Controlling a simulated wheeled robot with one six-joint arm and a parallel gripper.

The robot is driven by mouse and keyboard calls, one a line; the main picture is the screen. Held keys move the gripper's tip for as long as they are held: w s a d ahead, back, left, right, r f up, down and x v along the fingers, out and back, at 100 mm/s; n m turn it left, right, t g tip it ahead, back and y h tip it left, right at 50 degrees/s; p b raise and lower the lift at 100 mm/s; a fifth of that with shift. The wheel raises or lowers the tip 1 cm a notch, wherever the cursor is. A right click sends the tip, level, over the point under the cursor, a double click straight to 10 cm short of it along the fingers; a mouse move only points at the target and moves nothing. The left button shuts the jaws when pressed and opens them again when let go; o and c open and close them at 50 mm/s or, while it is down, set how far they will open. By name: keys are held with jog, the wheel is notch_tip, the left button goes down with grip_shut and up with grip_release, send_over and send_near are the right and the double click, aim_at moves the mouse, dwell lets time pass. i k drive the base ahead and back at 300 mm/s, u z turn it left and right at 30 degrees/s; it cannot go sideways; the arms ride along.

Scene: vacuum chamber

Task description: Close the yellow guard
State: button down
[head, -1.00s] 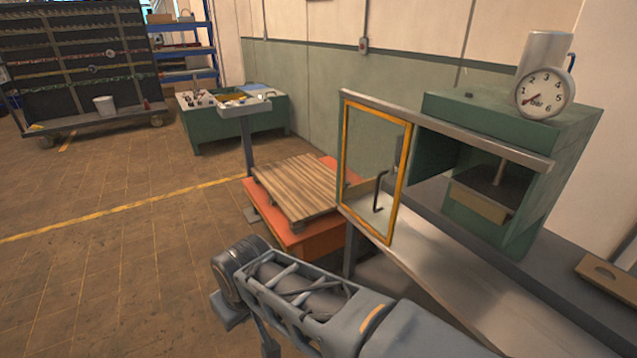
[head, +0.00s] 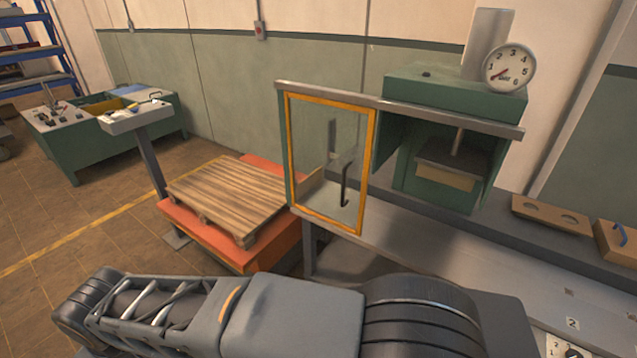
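The yellow guard (head: 367,170) is a clear pane in a yellow frame with a dark upright handle (head: 344,183). It hangs on a grey rail (head: 410,112) at the rail's left part. The green vacuum chamber (head: 455,82) stands behind the rail's right part, with a dial gauge (head: 508,68) on top. The guard is left of the chamber's open front, which is uncovered. My arm crosses the bottom of the view in front of the bench, apart from the guard. My gripper is not seen.
A grey bench (head: 430,255) runs below the guard to the right, with wooden holed blocks (head: 550,215) on it. Left of it, a wooden pallet (head: 225,190) sits on an orange lift (head: 215,240). A grey control stand (head: 135,117) and green cabinet (head: 80,150) are further left. Floor at left is open.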

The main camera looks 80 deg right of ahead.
aim_at(372, 113)
jog(key=z, duration=0.6)
jog(key=i, duration=0.85)
jog(key=z, duration=1.05)
jog(key=i, duration=0.2)
jog(key=z, duration=0.2)
